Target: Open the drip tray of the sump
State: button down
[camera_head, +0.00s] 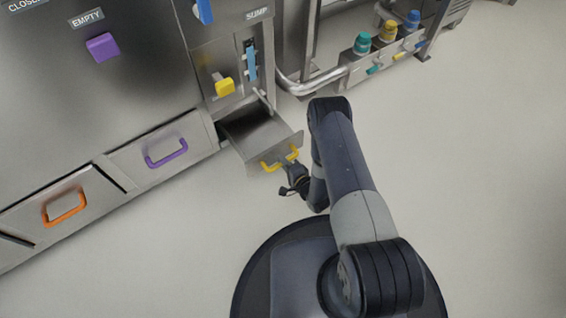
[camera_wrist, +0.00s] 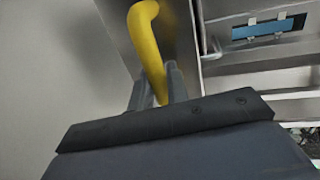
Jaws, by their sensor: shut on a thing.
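The sump's drip tray (camera_head: 252,128) is a grey metal drawer low under the panel marked SUMP. It stands pulled out from the cabinet, with its open top and inside showing. Its yellow handle (camera_head: 271,165) is on the front face. My gripper (camera_head: 290,166) is at the right part of this handle. In the wrist view my gripper (camera_wrist: 160,88) has its two fingers on either side of the yellow handle (camera_wrist: 146,35), shut on it. The fingertips are small and partly hidden in the head view.
A closed drawer with a purple handle (camera_head: 167,153) and one with an orange handle (camera_head: 65,208) are to the left. A yellow knob (camera_head: 224,86) is above the tray. A bent pipe (camera_head: 300,86) and a rack with colored caps (camera_head: 388,32) are at right. The floor in front is clear.

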jog(key=shift+s+d, duration=0.15)
jog(key=c, duration=1.5)
grip_release()
jog(key=shift+o, duration=0.2)
jog(key=shift+s, duration=0.1)
